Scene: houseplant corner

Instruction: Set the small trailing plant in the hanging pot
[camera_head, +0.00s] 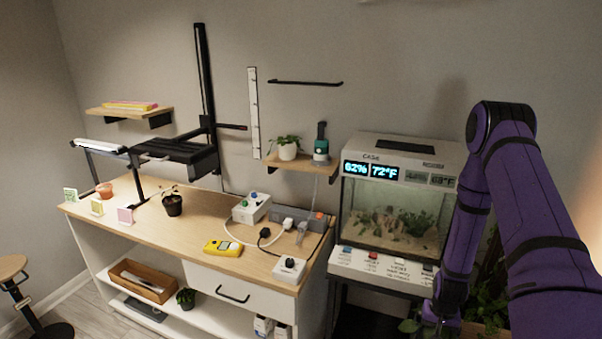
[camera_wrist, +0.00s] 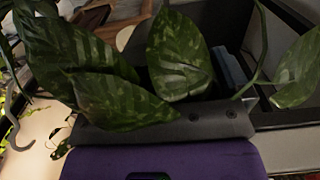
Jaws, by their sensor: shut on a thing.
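A trailing plant with broad, mottled green leaves (camera_wrist: 180,55) fills much of the wrist view, right in front of my gripper (camera_wrist: 185,122). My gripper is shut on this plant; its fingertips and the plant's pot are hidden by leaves. In the head view my gripper is low at the right, in front of the tank stand, mostly cut off by the bottom edge. A green leaf (camera_head: 408,325) shows just left of it. I cannot make out a hanging pot in either view.
A glass tank (camera_head: 390,215) stands left of my arm. The wooden bench (camera_head: 150,225) holds a small black pot (camera_head: 172,205), a yellow meter (camera_head: 223,248) and cables. A wall shelf (camera_head: 300,163) carries a white potted plant (camera_head: 288,151). Another leafy plant (camera_head: 488,300) is partly behind my arm.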

